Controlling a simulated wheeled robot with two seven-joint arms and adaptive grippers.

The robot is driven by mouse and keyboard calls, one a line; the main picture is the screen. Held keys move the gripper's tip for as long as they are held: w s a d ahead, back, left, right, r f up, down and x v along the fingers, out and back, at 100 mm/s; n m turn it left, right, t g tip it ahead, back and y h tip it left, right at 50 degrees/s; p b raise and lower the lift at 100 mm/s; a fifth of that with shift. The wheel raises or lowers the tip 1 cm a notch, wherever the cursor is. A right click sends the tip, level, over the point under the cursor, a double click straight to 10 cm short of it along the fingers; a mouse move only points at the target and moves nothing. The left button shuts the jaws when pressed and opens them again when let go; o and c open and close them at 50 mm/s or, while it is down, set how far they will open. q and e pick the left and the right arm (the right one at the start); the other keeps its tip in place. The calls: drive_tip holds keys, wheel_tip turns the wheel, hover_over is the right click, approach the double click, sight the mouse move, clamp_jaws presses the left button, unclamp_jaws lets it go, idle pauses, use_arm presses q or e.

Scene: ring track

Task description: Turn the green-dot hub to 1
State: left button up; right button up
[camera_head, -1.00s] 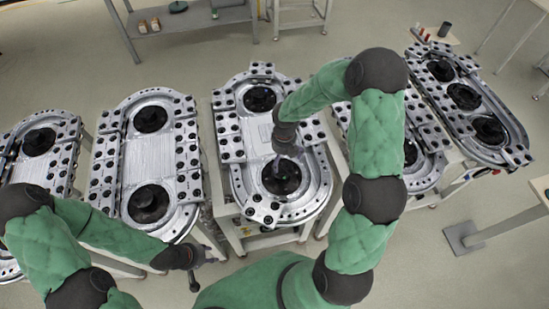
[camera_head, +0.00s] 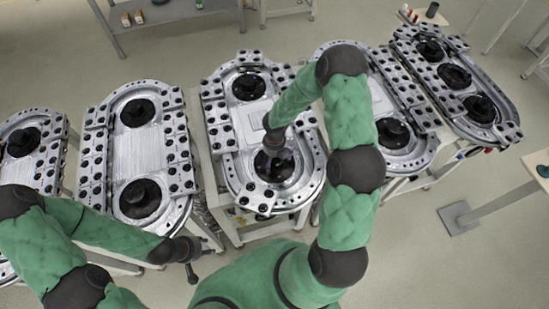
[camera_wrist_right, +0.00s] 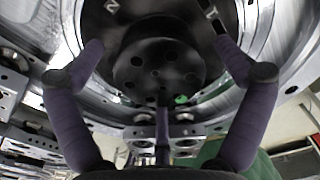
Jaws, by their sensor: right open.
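The dark round hub (camera_wrist_right: 158,68) with several holes fills the middle of the right wrist view. A green dot (camera_wrist_right: 181,99) shows at its lower right edge. White marks stand on the dark ring around it, one like a 1 (camera_wrist_right: 211,13) at upper right and one like a 2 (camera_wrist_right: 112,6) at upper left. My right gripper (camera_wrist_right: 157,47) is open, its fingers to either side of the hub. Finger contact is unclear. In the head view this gripper (camera_head: 274,146) is above the near hub (camera_head: 272,170) of the middle track. My left gripper (camera_head: 203,257) hangs at lower left, jaws unclear.
The middle track (camera_head: 237,178) has another dark hub (camera_head: 249,87) at its far end. Similar tracks stand on the left (camera_head: 182,178) and right (camera_head: 402,160). Floor shows between the tables. A grey shelf (camera_head: 175,17) stands at the back.

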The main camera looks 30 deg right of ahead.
drive_tip(key=c, duration=1.1)
drive_tip(key=shift+s+m, duration=0.1)
drive_tip(key=shift+m, duration=0.2)
